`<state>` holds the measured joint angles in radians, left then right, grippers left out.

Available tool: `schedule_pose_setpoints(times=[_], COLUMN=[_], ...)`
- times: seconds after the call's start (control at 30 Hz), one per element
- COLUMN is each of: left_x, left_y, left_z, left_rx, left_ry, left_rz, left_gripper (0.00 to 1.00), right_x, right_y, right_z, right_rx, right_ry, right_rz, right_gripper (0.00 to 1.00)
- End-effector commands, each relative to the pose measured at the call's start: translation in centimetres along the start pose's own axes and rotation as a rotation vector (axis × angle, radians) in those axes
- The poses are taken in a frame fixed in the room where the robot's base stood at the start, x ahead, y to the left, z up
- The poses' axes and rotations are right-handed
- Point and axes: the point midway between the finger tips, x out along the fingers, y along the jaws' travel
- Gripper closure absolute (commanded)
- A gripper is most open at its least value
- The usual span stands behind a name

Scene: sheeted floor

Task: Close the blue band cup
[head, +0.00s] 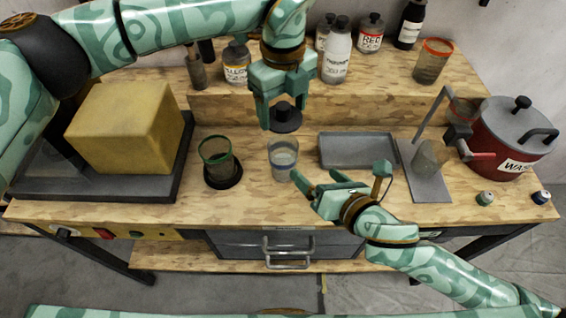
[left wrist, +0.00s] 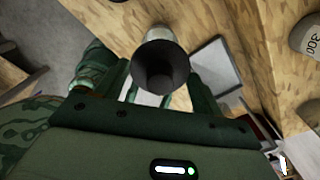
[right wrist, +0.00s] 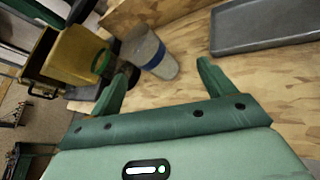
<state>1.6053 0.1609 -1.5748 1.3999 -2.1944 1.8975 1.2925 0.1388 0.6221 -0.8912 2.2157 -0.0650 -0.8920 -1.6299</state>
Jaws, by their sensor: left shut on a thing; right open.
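The blue band cup (head: 283,166) stands upright on the wooden bench in the head view. It also shows in the right wrist view (right wrist: 160,62). My left gripper (head: 284,108) is shut on a black knobbed lid (head: 286,122), held above the cup; a small gap seems to show between them. In the left wrist view the dark lid (left wrist: 160,72) hides much of what lies below. My right gripper (head: 340,184) is open at the cup's front right. In the right wrist view the cup is beyond the fingertips, nearer the left one, and not gripped.
A green-rimmed cup (head: 216,150) on a black disc stands left of the blue band cup. A grey tray (head: 357,151) lies to the right. A yellow block (head: 125,125) is at left, a red waste pot (head: 508,135) at right. Bottles line the raised back shelf.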

Motion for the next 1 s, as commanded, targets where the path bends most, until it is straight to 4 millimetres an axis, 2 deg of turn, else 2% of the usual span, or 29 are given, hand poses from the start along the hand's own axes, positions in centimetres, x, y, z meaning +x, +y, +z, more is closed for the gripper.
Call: schedule_pose_setpoints(times=[0.03,0.1,0.2,0.3,0.73,0.87,1.0], left_x=[0.0,0.0,0.0,0.0,0.0,0.0,0.0], left_y=[0.0,0.0,0.0,0.0,0.0,0.0,0.0], left_z=[0.0,0.0,0.0,0.0,0.0,0.0,0.0], left_rx=[0.0,0.001,0.001,0.001,0.001,0.001,0.001], left_ry=[0.0,0.0,0.0,0.0,0.0,0.0,0.0], left_rz=[0.0,0.0,0.0,0.0,0.0,0.0,0.0], left_gripper=[0.53,0.53,0.53,0.53,0.53,0.53,0.53], right_x=[0.3,0.6,0.7,0.7,1.1,2.6,5.1], right_y=[0.0,0.1,0.0,-0.1,0.0,0.2,0.5], right_z=[-0.2,-0.8,-1.3,-1.6,-1.7,-1.8,-2.0], right_rx=[-0.136,-0.294,-0.44,-0.507,-0.518,-0.517,-0.516], right_ry=[0.011,0.024,0.036,0.04,0.039,0.038,0.039], right_rz=[0.034,0.076,0.113,0.131,0.133,0.133,0.132], right_gripper=[0.18,0.18,0.18,0.18,0.18,0.18,0.18])
